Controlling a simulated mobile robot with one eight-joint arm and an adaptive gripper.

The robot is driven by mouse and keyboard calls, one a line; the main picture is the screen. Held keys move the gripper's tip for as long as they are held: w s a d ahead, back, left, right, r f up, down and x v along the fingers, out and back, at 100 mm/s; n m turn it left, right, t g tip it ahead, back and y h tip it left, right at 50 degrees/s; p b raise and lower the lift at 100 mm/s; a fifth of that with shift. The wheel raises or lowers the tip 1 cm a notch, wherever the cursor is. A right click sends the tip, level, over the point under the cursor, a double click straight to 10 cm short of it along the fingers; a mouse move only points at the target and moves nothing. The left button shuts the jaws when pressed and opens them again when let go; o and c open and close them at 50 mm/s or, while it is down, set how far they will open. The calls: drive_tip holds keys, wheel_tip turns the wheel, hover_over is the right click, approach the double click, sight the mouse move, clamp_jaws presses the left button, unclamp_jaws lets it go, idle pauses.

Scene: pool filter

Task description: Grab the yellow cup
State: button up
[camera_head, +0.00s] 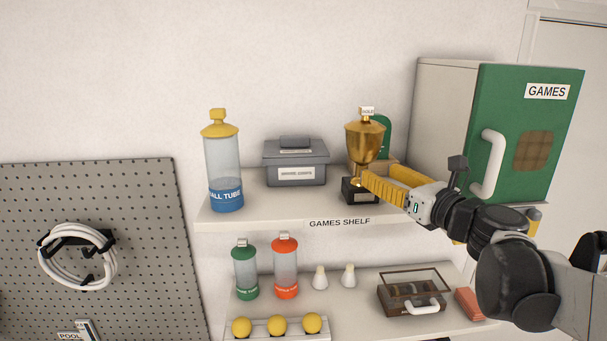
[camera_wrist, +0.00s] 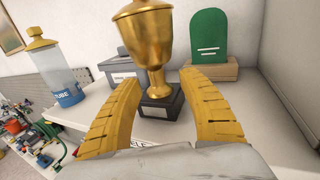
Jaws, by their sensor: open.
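The yellow cup is a gold trophy cup (camera_head: 365,140) on a black base, standing upright on the upper shelf, with a small tag on its lid. In the wrist view the cup (camera_wrist: 146,40) rises at the centre, its top cut off by the frame edge. My gripper (camera_head: 362,183) reaches in from the right, its yellow fingers at the height of the cup's stem and base. In the wrist view my open gripper (camera_wrist: 160,88) has one finger on each side of the stem and base, with gaps showing. Whether either finger touches the cup cannot be told.
The upper shelf (camera_head: 270,215) also holds a ball tube (camera_head: 224,165), a grey score box (camera_head: 296,163) and a green plaque (camera_wrist: 208,40) on a wooden block behind the cup. A green games cabinet (camera_head: 510,125) stands close on the right. Between tube and cup, the shelf front is clear.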

sight(366, 167)
drive_tip(key=x, duration=0.3)
drive_tip(key=p+x, duration=0.1)
drive_tip(key=x, duration=0.2)
drive_tip(key=shift+a+r+p, duration=0.15)
drive_tip(key=shift+a+p, duration=0.15)
drive_tip(key=shift+a, duration=0.05)
drive_tip(key=shift+s, duration=0.25)
clamp_jaws()
